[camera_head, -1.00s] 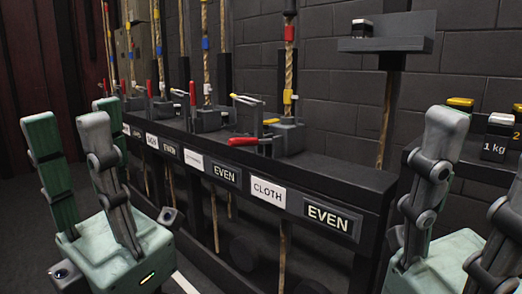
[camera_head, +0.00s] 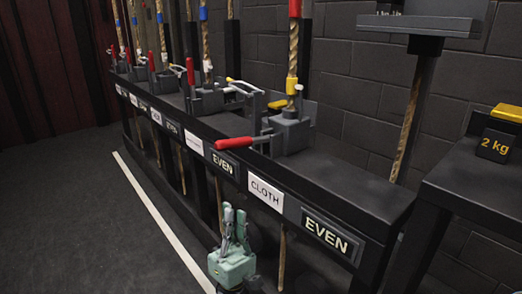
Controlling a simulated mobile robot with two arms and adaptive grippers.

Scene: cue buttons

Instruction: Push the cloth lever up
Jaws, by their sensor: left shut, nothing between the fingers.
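The cloth lever (camera_head: 235,142) has a red grip and sticks out level towards the left from its dark rope lock (camera_head: 291,133). It is above the white CLOTH label (camera_head: 265,193) on the front of the rail. A rope (camera_head: 292,58) with red and yellow bands runs up from the lock. My left gripper (camera_head: 234,216) is low in front of the rail, below the lever and apart from it. Its fingers point up and are shut and empty. My right gripper is out of view.
Several other rope locks with upright red levers (camera_head: 190,72) line the rail (camera_head: 340,185) to the left. An EVEN sign (camera_head: 332,236) is right of CLOTH. A 2 kg weight (camera_head: 497,146) sits on a dark table at the right. The floor at left is clear.

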